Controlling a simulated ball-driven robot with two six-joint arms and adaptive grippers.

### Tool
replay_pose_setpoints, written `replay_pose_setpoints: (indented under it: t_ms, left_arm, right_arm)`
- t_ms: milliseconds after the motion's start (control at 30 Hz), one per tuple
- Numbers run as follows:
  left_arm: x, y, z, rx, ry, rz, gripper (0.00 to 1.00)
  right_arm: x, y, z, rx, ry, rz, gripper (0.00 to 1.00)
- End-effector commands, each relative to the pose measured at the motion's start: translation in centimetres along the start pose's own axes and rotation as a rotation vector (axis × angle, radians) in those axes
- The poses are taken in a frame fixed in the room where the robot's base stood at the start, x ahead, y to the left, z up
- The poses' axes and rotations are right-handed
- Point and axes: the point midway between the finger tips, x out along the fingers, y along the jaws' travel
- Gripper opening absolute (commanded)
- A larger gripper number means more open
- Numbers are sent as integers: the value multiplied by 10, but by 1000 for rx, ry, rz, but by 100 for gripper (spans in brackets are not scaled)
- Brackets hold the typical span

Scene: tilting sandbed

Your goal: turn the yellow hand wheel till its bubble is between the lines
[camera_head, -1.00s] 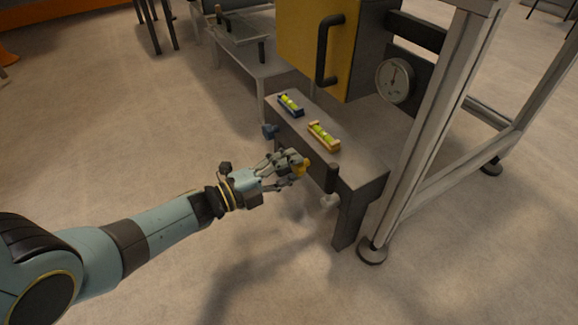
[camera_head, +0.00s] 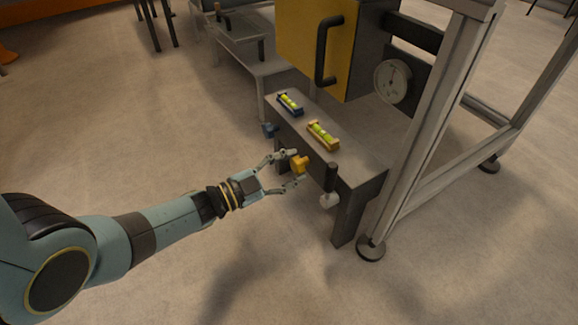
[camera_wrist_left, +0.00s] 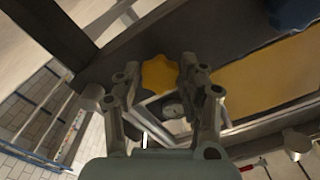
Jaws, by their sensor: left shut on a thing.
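The yellow hand wheel (camera_head: 300,164) is on the front face of the grey bench, below the yellow-framed bubble level (camera_head: 323,137). My left gripper (camera_head: 289,169) has one finger on each side of the wheel and is shut on it. In the left wrist view the lobed wheel (camera_wrist_left: 160,73) shows between the fingertips (camera_wrist_left: 159,80). The yellow-framed level lies on the bench top with a bright green vial; its bubble is too small to place against the lines. My right gripper is in neither view.
A blue-framed level (camera_head: 290,103) lies farther back on the bench top (camera_head: 350,160), above a blue knob (camera_head: 270,131). A dark handle (camera_head: 331,177) and a pale knob (camera_head: 329,200) are right of the wheel. A metal frame post (camera_head: 425,130) stands at the right.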

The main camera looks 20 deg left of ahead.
Motion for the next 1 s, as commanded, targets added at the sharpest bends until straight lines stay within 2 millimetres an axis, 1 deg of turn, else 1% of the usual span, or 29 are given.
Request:
replay_pose_setpoints:
  t_ms: [200,700,733,900,1000]
  left_arm:
    - [-2,1,2,-63,-6,1,9]
    - [-2,1,2,-82,-6,1,9]
    - [-2,1,2,-81,-6,1,42]
    - [-1,1,1,-81,-4,1,64]
    - [-1,1,1,-80,-3,0,64]
  right_arm:
    - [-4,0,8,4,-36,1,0]
    - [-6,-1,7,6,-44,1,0]
    - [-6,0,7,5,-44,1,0]
    - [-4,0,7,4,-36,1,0]
    - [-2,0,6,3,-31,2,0]
